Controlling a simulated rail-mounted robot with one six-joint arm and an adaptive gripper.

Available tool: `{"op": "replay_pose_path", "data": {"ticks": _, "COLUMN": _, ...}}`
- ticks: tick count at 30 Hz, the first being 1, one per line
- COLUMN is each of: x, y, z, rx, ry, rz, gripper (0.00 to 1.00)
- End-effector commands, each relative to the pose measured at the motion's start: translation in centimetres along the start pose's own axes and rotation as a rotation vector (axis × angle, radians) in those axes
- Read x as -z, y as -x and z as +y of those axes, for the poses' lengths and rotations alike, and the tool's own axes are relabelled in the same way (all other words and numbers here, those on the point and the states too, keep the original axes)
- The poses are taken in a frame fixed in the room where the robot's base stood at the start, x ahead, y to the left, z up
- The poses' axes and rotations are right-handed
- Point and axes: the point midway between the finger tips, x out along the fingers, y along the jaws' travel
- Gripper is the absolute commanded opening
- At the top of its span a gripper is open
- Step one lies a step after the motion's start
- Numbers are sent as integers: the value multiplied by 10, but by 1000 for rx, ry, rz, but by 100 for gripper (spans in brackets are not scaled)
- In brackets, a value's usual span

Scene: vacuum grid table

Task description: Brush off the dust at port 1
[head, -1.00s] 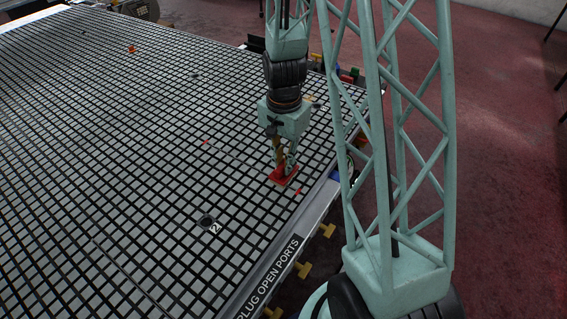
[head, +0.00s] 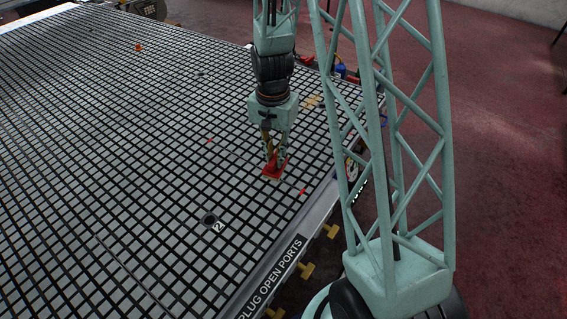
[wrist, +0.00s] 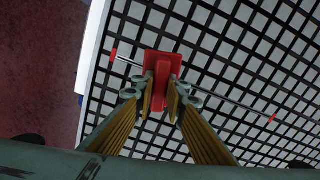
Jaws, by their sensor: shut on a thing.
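My gripper (head: 273,160) is shut on the upright rib of a red block (head: 272,172), which I take to be the brush. In the wrist view the red block (wrist: 164,66) is between my fingertips (wrist: 163,100), its flat base over the grid. Its underside is hidden, so I cannot tell whether it touches the table. A black round port (head: 209,220) marked 2 lies nearer the camera, lower left of my gripper. No port marked 1 can be made out. A small tan patch (head: 312,101) lies on the grid beyond my gripper, to the right.
A thin rod with red ends (head: 302,191) lies across the grid and passes under the red block. The grid table's (head: 120,140) edge is close on the right. An orange piece (head: 138,47) stands far left. Blue and red items sit near the far right corner.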

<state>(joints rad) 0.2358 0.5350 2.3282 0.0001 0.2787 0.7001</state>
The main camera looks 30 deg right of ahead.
Motion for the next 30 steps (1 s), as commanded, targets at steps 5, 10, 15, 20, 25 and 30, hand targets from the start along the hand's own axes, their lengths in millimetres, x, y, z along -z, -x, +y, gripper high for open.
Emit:
{"op": "replay_pose_path", "data": {"ticks": 5, "x": 8, "y": -6, "z": -52, "rx": 2, "ry": 221, "rz": 3, "gripper": 4}}
{"op": "replay_pose_path", "data": {"ticks": 10, "x": 10, "y": -9, "z": -102, "rx": 2, "ry": 446, "rz": 3, "gripper": 4}}
{"op": "replay_pose_path", "data": {"ticks": 15, "x": 7, "y": -10, "z": -151, "rx": 2, "ry": 662, "rz": 2, "gripper": 4}}
{"op": "replay_pose_path", "data": {"ticks": 20, "x": 3, "y": -9, "z": -185, "rx": 2, "ry": 818, "rz": 3, "gripper": 4}}
{"op": "replay_pose_path", "data": {"ticks": 25, "x": -1, "y": -8, "z": -206, "rx": 1, "ry": 911, "rz": 2, "gripper": 4}}
{"op": "replay_pose_path", "data": {"ticks": 30, "x": -2, "y": -7, "z": -211, "rx": 1, "ry": 938, "rz": 1, "gripper": 4}}
